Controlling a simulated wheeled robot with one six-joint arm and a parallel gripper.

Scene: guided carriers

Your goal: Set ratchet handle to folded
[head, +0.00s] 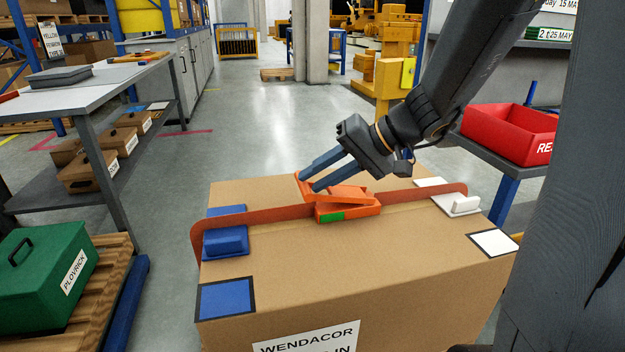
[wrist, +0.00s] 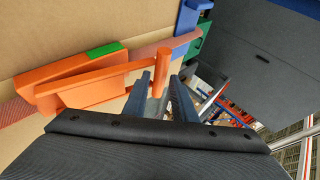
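The orange ratchet (head: 349,211) with a green patch sits on an orange-red strap (head: 270,215) across the top of a cardboard carton (head: 420,245). Its orange handle (head: 350,193) stands at an angle to the body, its free end towards the left; the exact angle is hard to tell. In the wrist view, the handle (wrist: 110,76) ends in a round crossbar (wrist: 163,68). My gripper (head: 311,181) is at this end. In the wrist view, my gripper's fingers (wrist: 160,83) are apart, with the crossbar in line with the gap; contact cannot be told.
A blue block (head: 225,241) and a white block (head: 458,203) hold the strap near the carton's edges. A red bin (head: 512,132) stands on a table to the right. A green box (head: 45,275) and a workbench (head: 90,85) are at left.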

